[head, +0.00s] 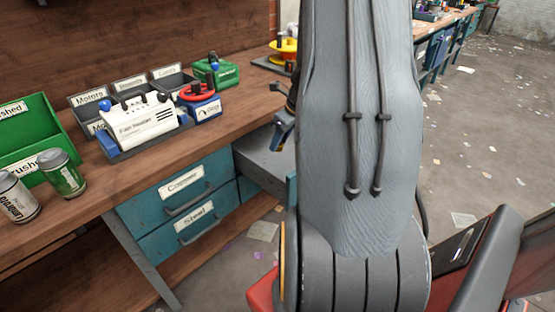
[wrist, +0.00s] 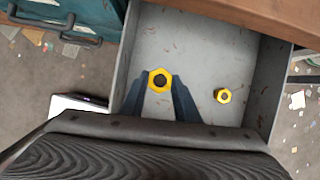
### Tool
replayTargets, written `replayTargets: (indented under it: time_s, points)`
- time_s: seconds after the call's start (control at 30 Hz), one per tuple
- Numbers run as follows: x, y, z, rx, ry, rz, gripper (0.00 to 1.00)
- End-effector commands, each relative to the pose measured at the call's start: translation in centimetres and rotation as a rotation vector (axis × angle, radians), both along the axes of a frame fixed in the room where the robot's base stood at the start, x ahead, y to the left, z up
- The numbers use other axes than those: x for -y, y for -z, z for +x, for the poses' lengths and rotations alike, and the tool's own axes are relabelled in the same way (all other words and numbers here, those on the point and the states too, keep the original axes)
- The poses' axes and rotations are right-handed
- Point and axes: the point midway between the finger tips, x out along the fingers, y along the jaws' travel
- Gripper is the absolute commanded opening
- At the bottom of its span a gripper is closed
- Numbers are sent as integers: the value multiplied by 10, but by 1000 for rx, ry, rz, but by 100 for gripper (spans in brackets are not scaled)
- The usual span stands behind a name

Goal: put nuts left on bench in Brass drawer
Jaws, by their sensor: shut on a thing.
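My gripper (wrist: 161,84) is shut on a yellow hex nut (wrist: 153,75) and holds it over the open grey drawer (wrist: 190,35). A second, smaller-looking yellow nut (wrist: 223,96) lies on the drawer floor to the right. In the head view the open drawer (head: 258,153) juts from the bench, its label out of sight, and my arm hides part of it. The blue tip of my gripper (head: 281,132) shows above it. No loose nut shows on the visible bench top (head: 215,130).
Closed teal drawers labelled Copper (head: 170,187) and Steel (head: 190,228) are left of the open one.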

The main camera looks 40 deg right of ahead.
Motion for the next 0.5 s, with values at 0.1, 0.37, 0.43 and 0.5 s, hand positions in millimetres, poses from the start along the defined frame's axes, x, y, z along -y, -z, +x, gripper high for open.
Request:
replayTargets:
  time_s: [0.1, 0.37, 0.43, 0.5]
  points:
    - [8, 9, -4, -1, 64, 2, 4]
    - [8, 54, -4, -3, 69, 2, 4]
    - [8, 61, -4, -2, 68, 2, 4]
    - [8, 65, -4, -1, 66, 1, 4]
